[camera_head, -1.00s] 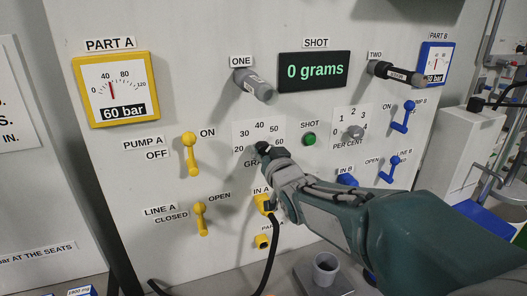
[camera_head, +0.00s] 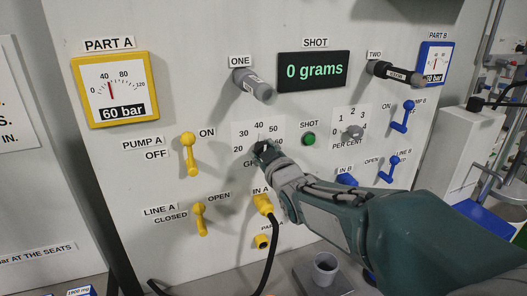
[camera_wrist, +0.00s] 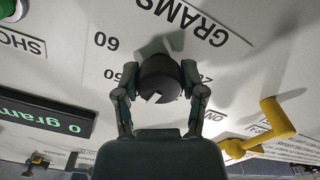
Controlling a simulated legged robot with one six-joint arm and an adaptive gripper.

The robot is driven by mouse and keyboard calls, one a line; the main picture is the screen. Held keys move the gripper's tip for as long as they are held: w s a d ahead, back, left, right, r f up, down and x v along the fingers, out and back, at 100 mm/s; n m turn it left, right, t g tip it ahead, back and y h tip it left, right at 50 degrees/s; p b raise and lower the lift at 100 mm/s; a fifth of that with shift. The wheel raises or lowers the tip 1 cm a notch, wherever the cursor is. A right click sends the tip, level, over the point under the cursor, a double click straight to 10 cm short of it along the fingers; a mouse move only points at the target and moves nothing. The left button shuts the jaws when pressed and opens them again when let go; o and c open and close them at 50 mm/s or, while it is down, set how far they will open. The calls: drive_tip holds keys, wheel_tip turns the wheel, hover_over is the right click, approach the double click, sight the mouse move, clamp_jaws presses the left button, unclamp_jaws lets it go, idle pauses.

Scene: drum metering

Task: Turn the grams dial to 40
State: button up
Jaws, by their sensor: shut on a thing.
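The grams dial (camera_wrist: 160,75) is a dark round knob on the white panel. In the wrist view, which is turned over, my gripper (camera_wrist: 160,97) has one finger on each side of the knob and is shut on it. A pale notch shows on the knob's edge nearest the wrist. A thin mark shows just under the 40, but the exact setting is hard to read. The display (camera_head: 314,71) reads 0 grams.
A green shot button (camera_head: 309,139) and the per cent dial (camera_head: 352,132) are right of my gripper. Yellow levers (camera_head: 190,154) stand at left, blue levers (camera_head: 403,116) at right. A black hose hangs from the yellow IN A connector (camera_head: 263,204). A grey cup (camera_head: 325,267) stands below.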

drive_tip(key=shift+r+n, duration=0.1)
drive_tip(key=shift+n, duration=0.3)
drive_tip(key=o, duration=1.1)
drive_tip(key=shift+a, duration=0.1)
drive_tip(key=shift+o, duration=0.2)
drive_tip(key=shift+a, duration=0.1)
drive_tip(key=v, duration=1.2)
